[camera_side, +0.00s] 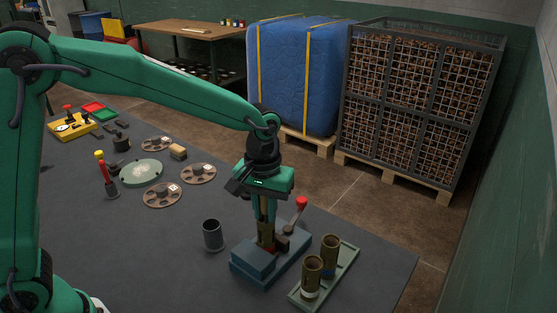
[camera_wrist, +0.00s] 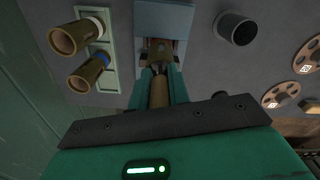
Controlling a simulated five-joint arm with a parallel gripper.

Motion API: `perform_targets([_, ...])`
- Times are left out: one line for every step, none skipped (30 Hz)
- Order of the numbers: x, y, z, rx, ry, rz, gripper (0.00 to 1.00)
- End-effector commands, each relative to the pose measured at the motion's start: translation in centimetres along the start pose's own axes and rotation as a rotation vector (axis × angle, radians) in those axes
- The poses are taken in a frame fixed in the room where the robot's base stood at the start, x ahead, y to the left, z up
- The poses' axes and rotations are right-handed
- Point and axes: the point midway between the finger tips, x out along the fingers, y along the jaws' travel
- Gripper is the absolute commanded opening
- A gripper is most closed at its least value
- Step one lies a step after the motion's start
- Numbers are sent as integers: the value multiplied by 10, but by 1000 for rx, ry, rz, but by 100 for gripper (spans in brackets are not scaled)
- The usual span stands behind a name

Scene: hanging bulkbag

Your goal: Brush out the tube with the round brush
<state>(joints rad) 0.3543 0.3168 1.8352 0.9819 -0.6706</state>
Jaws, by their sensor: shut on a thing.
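My gripper (camera_side: 263,214) is shut on the tan handle of the round brush (camera_wrist: 158,93), upright above the blue-grey clamp block (camera_side: 252,264). In the wrist view the handle sits between the green fingers. A brass-coloured tube (camera_side: 265,232) stands in the block right below the fingers. The bristle end is mostly hidden, and I cannot tell how deep it sits in the tube. Two more brass tubes stand on a green tray (camera_side: 345,272) at the right: one with a white band (camera_side: 312,278) and one with a blue band (camera_side: 330,256).
A red-knobbed lever (camera_side: 301,203) rises from the clamp block close beside my gripper. A dark grey cup (camera_side: 212,235) stands to the left. Several brown reels (camera_side: 162,194), a pale green disc (camera_side: 141,173) and a yellow device (camera_side: 75,126) lie farther left. The front-left mat is clear.

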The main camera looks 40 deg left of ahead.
Motion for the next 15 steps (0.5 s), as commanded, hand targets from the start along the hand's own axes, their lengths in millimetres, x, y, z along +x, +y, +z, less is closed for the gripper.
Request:
perform_targets([12,-1,2,1,-11,-8,0])
perform_targets([12,-1,2,1,-11,-9,0])
perform_targets([12,-1,2,1,-11,-9,0])
perform_targets([12,-1,2,1,-11,-9,0])
perform_targets([12,-1,2,1,-11,-8,0])
perform_targets([11,-1,2,1,-11,-8,0])
perform_targets([10,-1,2,1,-10,-8,0])
perform_targets([10,-1,2,1,-10,-8,0])
perform_targets([8,-1,2,1,-10,-8,0])
perform_targets([7,-1,2,1,-10,-8,0])
perform_targets([6,-1,2,1,-10,-8,0])
perform_targets([4,-1,2,1,-10,-8,0])
perform_targets([2,-1,2,1,-10,-8,0])
perform_targets([0,-1,2,1,-10,-8,0])
perform_targets([-3,-1,2,1,-9,-7,0])
